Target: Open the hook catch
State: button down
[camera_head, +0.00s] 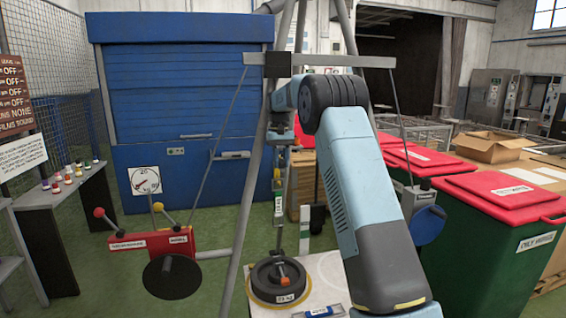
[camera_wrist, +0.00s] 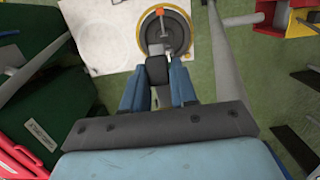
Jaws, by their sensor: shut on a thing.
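My gripper (camera_wrist: 159,74) shows in the wrist view with its two blue fingers closed on either side of a dark block (camera_wrist: 156,66), which looks like part of the hook catch. In the head view my gripper (camera_head: 279,135) is small and partly hidden by my arm, at the top of a thin vertical hanging line. Labelled parts (camera_head: 278,207) sit along this line. Below it a round black weight (camera_head: 262,283) with an orange knob rests on a pale board (camera_head: 325,272). The catch's latch detail is too small to tell.
A grey frame carries a crossbeam (camera_head: 350,61) above. Red-lidded green bins (camera_head: 505,235) stand at right. A blue shutter (camera_head: 180,95) is behind.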

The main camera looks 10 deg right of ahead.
jog(key=shift+w+r, duration=0.1)
jog(key=c, duration=1)
grip_release()
jog(key=shift+o, duration=0.2)
